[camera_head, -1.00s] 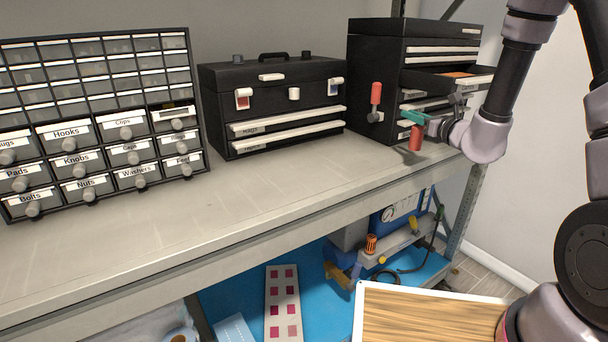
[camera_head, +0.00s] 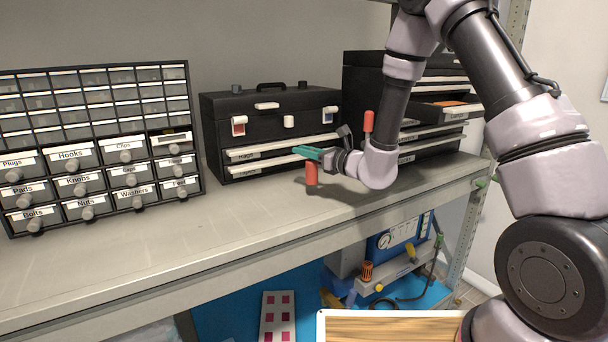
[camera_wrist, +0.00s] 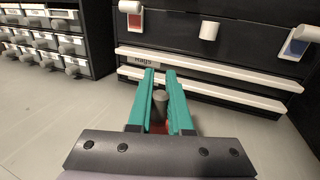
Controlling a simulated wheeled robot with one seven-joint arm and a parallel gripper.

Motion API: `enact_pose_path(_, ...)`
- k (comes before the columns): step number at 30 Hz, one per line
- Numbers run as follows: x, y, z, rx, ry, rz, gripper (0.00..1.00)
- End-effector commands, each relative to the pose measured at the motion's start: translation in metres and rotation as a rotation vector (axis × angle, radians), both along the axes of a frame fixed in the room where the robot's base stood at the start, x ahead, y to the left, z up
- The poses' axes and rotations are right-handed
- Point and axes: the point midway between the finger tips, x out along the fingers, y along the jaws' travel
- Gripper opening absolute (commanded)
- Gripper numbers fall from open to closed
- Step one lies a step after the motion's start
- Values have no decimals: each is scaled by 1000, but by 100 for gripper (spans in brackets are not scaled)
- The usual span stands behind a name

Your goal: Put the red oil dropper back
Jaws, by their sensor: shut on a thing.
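The red oil dropper (camera_head: 312,175) is a red cylinder held upright between the teal fingers of my gripper (camera_head: 308,153). Its bottom is just above or at the bench top; I cannot tell if it touches.
A second red-bodied item (camera_head: 368,122) stands against the right black tool chest (camera_head: 435,145). That chest has an open upper drawer (camera_head: 445,110). A labelled drawer organizer (camera_head: 100,150) stands at left. The bench top (camera_head: 160,250) is clear at front left.

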Motion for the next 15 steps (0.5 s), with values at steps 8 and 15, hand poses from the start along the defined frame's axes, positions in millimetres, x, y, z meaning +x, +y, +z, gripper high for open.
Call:
enact_pose_path(8,0,0,-35,0,3,0,0)
enact_pose_path(15,1,0,-50,0,-3,-1,0)
